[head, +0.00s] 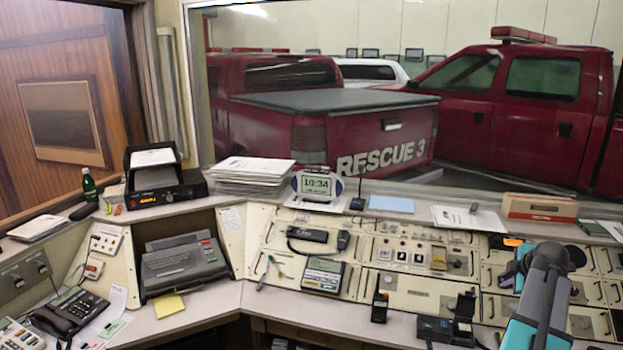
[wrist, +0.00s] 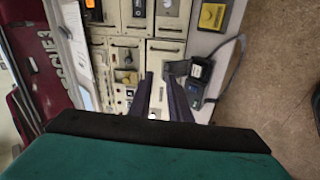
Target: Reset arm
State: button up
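My arm (head: 543,300), teal and dark grey, rises at the lower right of the head view, over the right part of the console. My gripper (wrist: 158,76) shows in the wrist view as two dark fingers with a gap between them. It is open, and I see nothing held in the gap. Pale console panels (wrist: 160,55) lie beyond the fingertips. The fingertips cannot be made out clearly in the head view.
A black radio in a charger (head: 450,325) stands near the console's front edge; it also shows beside the right finger in the wrist view (wrist: 197,74). A clock (head: 317,186), papers (head: 253,170) and a brown box (head: 540,207) line the back ledge, below the window.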

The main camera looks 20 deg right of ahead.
jog(key=w+a+f+m+g+y+b, duration=0.15)
jog(key=w+a+f, duration=0.25)
jog(key=a+f, duration=0.45)
jog(key=w+a+f+m+y+b, duration=0.15)
jog(key=w+a+f, duration=0.25)
jog(key=a+f, duration=0.5)
jog(key=s+a+f+m+g+y+b, duration=0.2)
jog(key=a+f+g, duration=0.2)
jog(key=a+f, duration=1.6)
jog(key=s+a+f+m+g+y+b, duration=0.15)
jog(key=s+a+f, duration=0.35)
jog(key=a+f, duration=0.5)
jog(key=s+a+f+m+g+b, duration=0.1)
jog(key=s+a+f+g, duration=0.1)
jog(key=s+a+f, duration=0.2)
jog(key=s+a+f+m+g+h+b, duration=0.1)
jog(key=s+a+f, duration=0.3)
jog(key=s+a, duration=0.3)
jog(key=s+a+f+m+g+h, duration=0.1)
jog(key=s+a+f, duration=0.3)
jog(key=s, duration=0.6)
jog(key=shift+s+a+g+b, duration=0.4)
jog(key=shift+a+g, duration=0.3)
jog(key=shift+g, duration=0.1)
jog(key=shift+f, duration=0.15)
